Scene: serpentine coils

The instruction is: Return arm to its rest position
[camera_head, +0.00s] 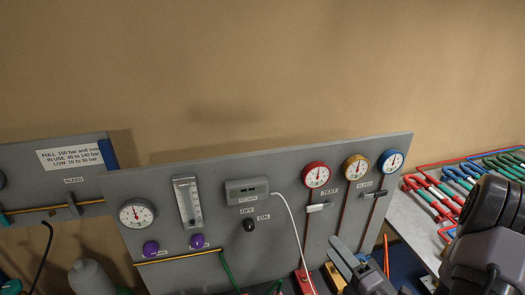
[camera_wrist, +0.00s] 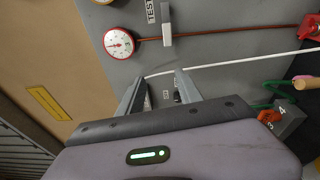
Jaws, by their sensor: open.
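My gripper (camera_head: 345,262) is at the lower right of the head view, in front of the grey gauge panel (camera_head: 230,165). In the wrist view its two fingers (camera_wrist: 160,76) stand apart with a gap between them, and nothing is held. The panel face, the white line and a small dark part show beyond the fingers. The rest position itself is not marked in either view. My arm (camera_head: 485,235) fills the lower right corner of the head view and hides part of the bench there.
Red (camera_head: 316,174), yellow (camera_head: 356,167) and blue (camera_head: 392,161) rimmed gauges sit on the panel. A white line (camera_head: 292,222) hangs from the grey display box (camera_head: 246,191). Coloured serpentine coils (camera_head: 440,196) lie at right. The wall above is clear.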

